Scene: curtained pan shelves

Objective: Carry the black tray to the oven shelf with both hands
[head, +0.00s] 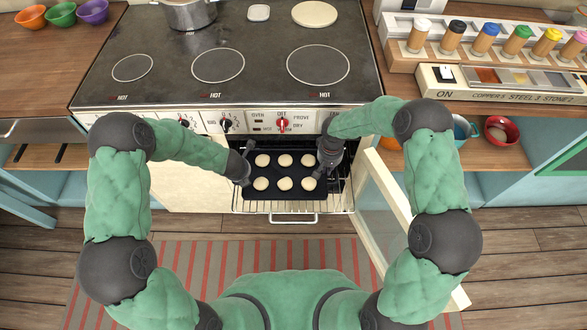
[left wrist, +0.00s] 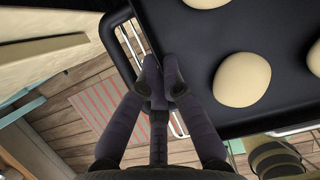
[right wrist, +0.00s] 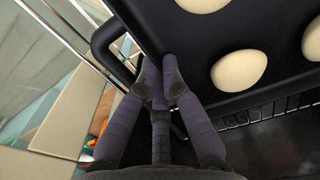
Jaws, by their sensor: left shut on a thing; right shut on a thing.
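The black tray (head: 273,190) carries several pale round dough pieces (head: 285,183) and sits at the oven opening, over the wire oven shelf (head: 290,207). Whether it rests on the shelf wires or hovers just above them I cannot tell. My left gripper (head: 243,178) is shut on the tray's left side; in the left wrist view its fingers (left wrist: 160,82) close at the black rim. My right gripper (head: 322,172) is shut on the tray's right side; the right wrist view shows its fingers (right wrist: 159,82) at the rim by a handle loop. The tray's far edge is in the shadowed oven.
The oven door (head: 394,205) stands open on the right, close to my right arm. The stove top (head: 225,60) and its front knobs lie just above the opening. A red bowl (head: 502,130) is at right. A striped rug (head: 180,270) covers the floor.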

